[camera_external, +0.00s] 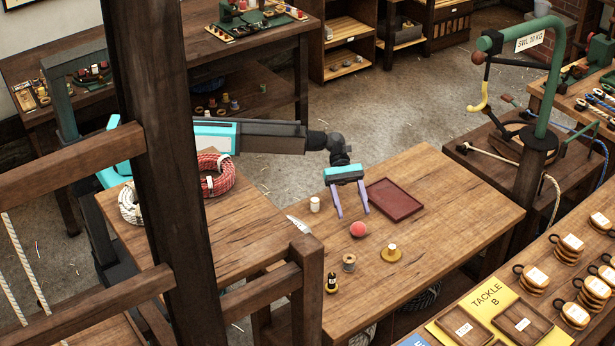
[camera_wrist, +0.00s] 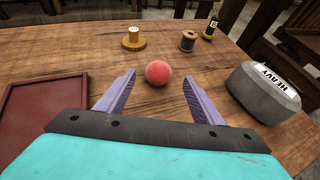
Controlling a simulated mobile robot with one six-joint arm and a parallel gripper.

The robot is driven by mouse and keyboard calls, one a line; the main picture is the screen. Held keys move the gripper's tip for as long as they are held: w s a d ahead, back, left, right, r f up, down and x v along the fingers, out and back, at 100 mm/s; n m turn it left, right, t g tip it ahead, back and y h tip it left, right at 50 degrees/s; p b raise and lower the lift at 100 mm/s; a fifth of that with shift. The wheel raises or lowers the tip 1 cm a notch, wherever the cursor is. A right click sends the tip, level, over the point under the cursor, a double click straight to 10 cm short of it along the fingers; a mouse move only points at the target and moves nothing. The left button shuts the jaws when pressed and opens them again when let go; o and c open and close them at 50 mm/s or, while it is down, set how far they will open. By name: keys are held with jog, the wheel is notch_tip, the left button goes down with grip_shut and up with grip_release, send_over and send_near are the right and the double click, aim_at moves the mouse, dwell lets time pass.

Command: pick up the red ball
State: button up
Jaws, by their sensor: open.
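The red ball (camera_external: 358,229) rests on the wooden table (camera_external: 450,205), in front of a dark red tray. In the wrist view the ball (camera_wrist: 158,73) lies just beyond the fingertips, about midway between them. My gripper (camera_external: 352,214) has its two purple fingers spread and points down towards the table close to the ball. In the wrist view my gripper (camera_wrist: 158,80) is open with nothing between its fingers. The ball is fully in sight in both views.
The dark red tray (camera_external: 394,200) lies right of my gripper. A grey weight marked HEAVY (camera_wrist: 263,92) is at the right in the wrist view. A yellow-based piece (camera_external: 391,253), a spool (camera_external: 349,263) and a dark bottle (camera_external: 331,282) stand beyond the ball. The table's right end is clear.

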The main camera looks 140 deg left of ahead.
aim_at(358, 228)
jog(key=shift+x, duration=1.2)
jog(key=shift+p+x, duration=0.5)
jog(key=shift+x, duration=2.05)
jog(key=shift+a+f, duration=0.1)
jog(key=shift+a, duration=0.05)
jog(key=c, duration=1.1)
notch_tip(358, 228, up, 18)
jog(key=shift+b, duration=0.65)
